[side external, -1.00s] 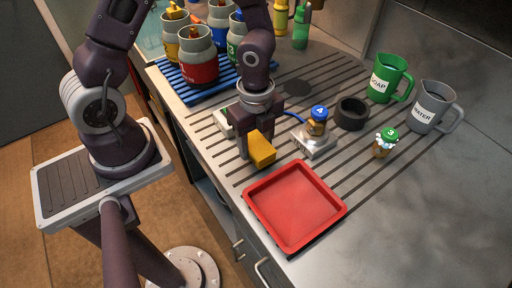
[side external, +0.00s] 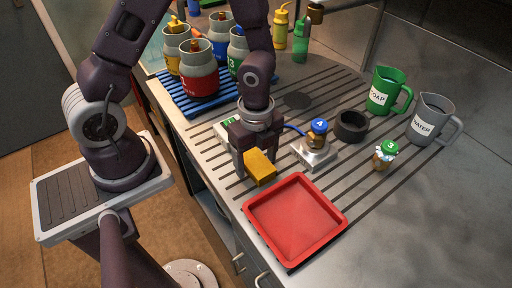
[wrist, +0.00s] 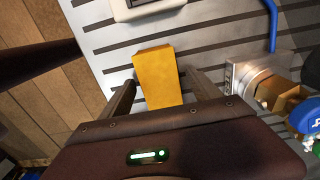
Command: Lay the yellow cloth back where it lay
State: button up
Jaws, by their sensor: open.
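The yellow cloth (side external: 260,168) is a folded, block-like piece on the ribbed metal counter, just behind the red tray's left corner. In the wrist view the cloth (wrist: 157,78) lies between my two fingers and reaches past their tips. My gripper (side external: 255,162) points down over it with its jaws open; it also shows in the wrist view (wrist: 163,92). I cannot tell whether a finger touches the cloth. My gripper hides part of the cloth's rear in the side view.
The red tray (side external: 297,262) is close in front. A small scale (side external: 316,157) bearing a blue-capped bottle (side external: 318,134) stands to the right. A white device (side external: 225,130) is behind my gripper. Jars on a blue rack (side external: 180,98) stand at the back left; two jugs (side external: 384,92) (side external: 430,120) stand right.

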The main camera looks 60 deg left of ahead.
notch_tip(320, 180, up, 11)
notch_tip(320, 180, up, 8)
jog(key=r+n+t+y, duration=0.1)
jog(key=n+t+y, duration=0.1)
jog(key=n, duration=0.6)
send_over(256, 161)
jog(key=s+a, duration=0.4)
jog(key=s+r+n+t+h, duration=0.2)
jog(key=s+r+n, duration=0.4)
jog(key=n, duration=0.4)
jog(key=shift+s+d+t, duration=0.45)
jog(key=shift+s+t, duration=0.25)
jog(key=shift+t, duration=0.1)
